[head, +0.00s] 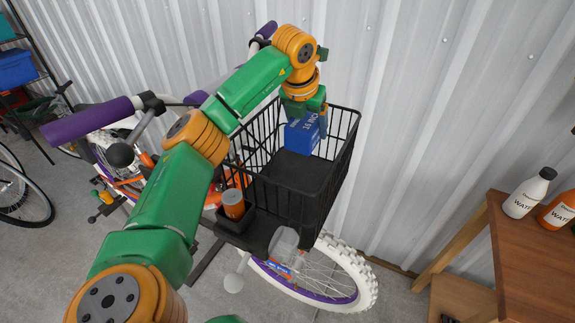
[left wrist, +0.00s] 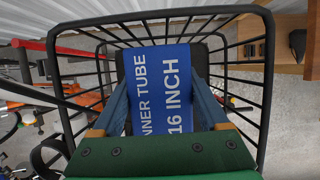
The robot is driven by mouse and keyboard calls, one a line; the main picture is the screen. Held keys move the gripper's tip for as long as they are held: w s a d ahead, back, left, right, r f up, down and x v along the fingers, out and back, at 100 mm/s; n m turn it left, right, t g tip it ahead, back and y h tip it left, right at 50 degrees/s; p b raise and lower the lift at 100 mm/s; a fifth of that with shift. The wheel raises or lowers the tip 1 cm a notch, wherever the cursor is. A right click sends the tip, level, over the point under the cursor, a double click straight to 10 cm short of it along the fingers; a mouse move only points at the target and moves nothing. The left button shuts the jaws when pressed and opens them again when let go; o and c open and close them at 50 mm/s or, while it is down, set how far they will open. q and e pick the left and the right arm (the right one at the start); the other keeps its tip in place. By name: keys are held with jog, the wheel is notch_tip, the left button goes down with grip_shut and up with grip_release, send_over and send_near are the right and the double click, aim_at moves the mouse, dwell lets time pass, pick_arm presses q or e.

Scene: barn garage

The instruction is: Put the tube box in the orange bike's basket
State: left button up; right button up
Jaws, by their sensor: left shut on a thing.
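The blue tube box (head: 302,134), lettered "16 INCH", is inside the black wire basket (head: 335,165) on the front of the orange bike (head: 130,187). It is near the basket's back side in the head view. My left gripper (head: 311,115) reaches down into the basket and is shut on the box. In the left wrist view the box (left wrist: 160,85) lies between the two fingers (left wrist: 163,100), with the basket rim (left wrist: 165,14) around them. I cannot tell whether the box touches the basket floor. My right gripper is not in view.
A wooden table (head: 535,250) with a white bottle (head: 528,193) and an orange bottle (head: 560,211) stands at the right. A corrugated metal wall (head: 440,110) is close behind the basket. Purple handlebar grips (head: 92,117) lie near my left arm.

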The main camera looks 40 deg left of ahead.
aim_at(299, 129)
pick_arm(q)
notch_tip(299, 129, down, 10)
jog(key=p, duration=0.2)
jog(key=shift+w+p, duration=0.1)
jog(key=shift+p, duration=0.3)
jog(key=shift+f, duration=0.1)
jog(key=shift+f+b, duration=0.15)
jog(key=shift+b, duration=0.2)
jog(key=o, duration=1.4)
jog(key=shift+r, duration=0.2)
jog(key=b+v, duration=0.3)
jog(key=v, duration=0.8)
jog(key=shift+r+b, duration=0.1)
jog(key=shift+b, duration=0.2)
jog(key=shift+s+d+r, duration=0.1)
jog(key=shift+s+r, duration=0.2)
jog(key=shift+r, duration=0.15)
